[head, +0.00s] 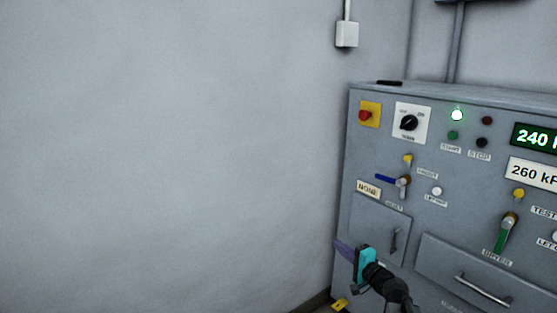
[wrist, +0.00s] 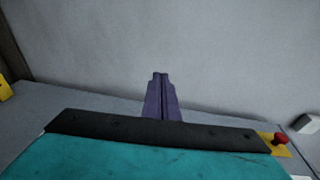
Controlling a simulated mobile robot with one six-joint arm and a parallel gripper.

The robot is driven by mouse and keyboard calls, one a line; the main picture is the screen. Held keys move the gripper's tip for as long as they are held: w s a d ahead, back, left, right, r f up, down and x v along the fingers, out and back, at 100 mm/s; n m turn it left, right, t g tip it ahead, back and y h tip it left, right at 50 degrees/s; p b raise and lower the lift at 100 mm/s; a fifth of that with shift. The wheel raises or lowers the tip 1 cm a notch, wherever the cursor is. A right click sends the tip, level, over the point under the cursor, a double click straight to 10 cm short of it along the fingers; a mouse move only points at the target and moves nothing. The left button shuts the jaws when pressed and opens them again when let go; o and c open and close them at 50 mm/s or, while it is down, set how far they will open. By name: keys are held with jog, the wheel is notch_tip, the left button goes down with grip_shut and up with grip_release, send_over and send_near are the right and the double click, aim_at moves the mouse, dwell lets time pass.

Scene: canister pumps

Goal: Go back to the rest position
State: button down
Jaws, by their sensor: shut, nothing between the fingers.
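My gripper (head: 343,247) shows low in the head view, in front of the lower left part of the grey control cabinet (head: 440,235). It has purple fingers and a teal body and points to the left, toward the bare wall. In the wrist view my gripper's purple fingers (wrist: 160,77) are together, with nothing between them. A pale wall fills the background behind them. Whether the gripper touches the cabinet cannot be told.
The cabinet carries a red emergency button (head: 365,115), a black rotary switch (head: 408,123), a blue-handled valve (head: 387,179), a green-handled valve (head: 506,233) and drawers with handles. The left side is bare wall (head: 170,150).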

jog(key=s+a+f+n+g+y+p, duration=0.1)
jog(key=s+a+f+n+g+p, duration=0.3)
jog(key=s+a+f+g+p, duration=0.5)
jog(key=s+a+f+n+g+h+p, duration=0.1)
jog(key=s+a+f+n+g+p, duration=0.2)
jog(key=s+f, duration=0.4)
jog(key=s+a+f+p, duration=0.4)
jog(key=s+a+f, duration=0.1)
jog(key=s, duration=0.5)
jog(key=s+d+f+n+g+h+p, duration=0.2)
jog(key=s+f+g, duration=0.1)
jog(key=s, duration=0.5)
jog(key=s+d+f+n+g+h+p, duration=0.1)
jog(key=s+f+g+p, duration=0.15)
jog(key=s, duration=0.65)
jog(key=s+d+n+g+h+b, duration=0.1)
jog(key=s+d+n+g+h, duration=0.1)
jog(key=s+d, duration=0.6)
jog(key=d+g+h, duration=0.1)
jog(key=h, duration=0.1)
jog(key=shift+s+d+f+h, duration=0.15)
jog(key=shift+s+d+h, duration=0.1)
jog(key=shift+d+h, duration=0.15)
jog(key=shift+g, duration=0.25)
